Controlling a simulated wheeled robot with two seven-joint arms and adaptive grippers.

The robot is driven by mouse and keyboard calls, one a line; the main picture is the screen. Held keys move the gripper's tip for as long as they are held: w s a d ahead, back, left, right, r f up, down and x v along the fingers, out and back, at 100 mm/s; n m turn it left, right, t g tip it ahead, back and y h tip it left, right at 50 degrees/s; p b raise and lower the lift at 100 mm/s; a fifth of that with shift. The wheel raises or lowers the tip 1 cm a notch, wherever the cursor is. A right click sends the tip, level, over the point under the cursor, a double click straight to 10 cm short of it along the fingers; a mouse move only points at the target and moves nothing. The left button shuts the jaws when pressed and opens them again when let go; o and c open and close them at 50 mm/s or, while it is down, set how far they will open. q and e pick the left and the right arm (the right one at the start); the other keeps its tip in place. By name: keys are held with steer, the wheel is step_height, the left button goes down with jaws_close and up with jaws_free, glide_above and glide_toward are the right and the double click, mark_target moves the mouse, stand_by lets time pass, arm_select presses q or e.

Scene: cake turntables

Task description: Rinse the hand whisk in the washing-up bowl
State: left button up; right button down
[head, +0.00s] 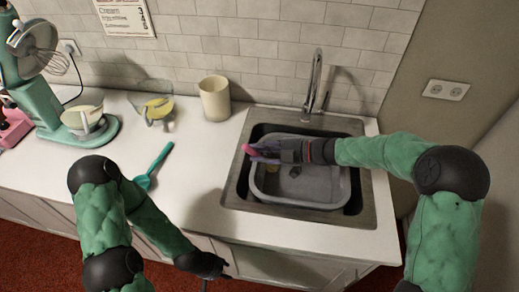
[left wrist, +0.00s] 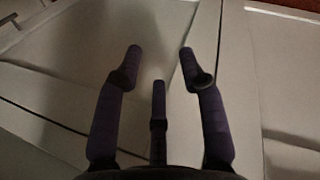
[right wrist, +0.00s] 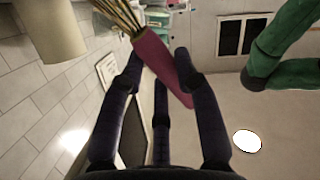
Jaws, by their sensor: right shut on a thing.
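The hand whisk has a pink handle (right wrist: 162,62) and pale wires (right wrist: 118,14), clear in the right wrist view. In the head view its pink handle (head: 249,150) shows at the left of my right gripper (head: 262,152), which is shut on it above the washing-up bowl. The washing-up bowl (head: 322,186) is a grey tub set in the sink; it looks to hold water. A small yellowish patch, perhaps the wires, shows below the gripper. My left gripper (head: 218,267) hangs low before the counter front. Its fingers (left wrist: 160,52) are apart and empty in the left wrist view.
A metal tap (head: 312,82) stands behind the sink (head: 235,193). A beige canister (head: 214,98), a clear bowl with yellow contents (head: 157,106), a teal spatula (head: 153,168) and a teal stand mixer (head: 50,98) are on the counter at left.

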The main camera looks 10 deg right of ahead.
step_height(320, 180, down, 10)
steer(key=b, duration=0.4)
steer(key=shift+r, duration=0.2)
stand_by(0.4)
steer(key=shift+r, duration=0.15)
stand_by(2.0)
step_height(320, 180, up, 19)
steer(key=p, duration=1.7)
stand_by(0.5)
stand_by(1.4)
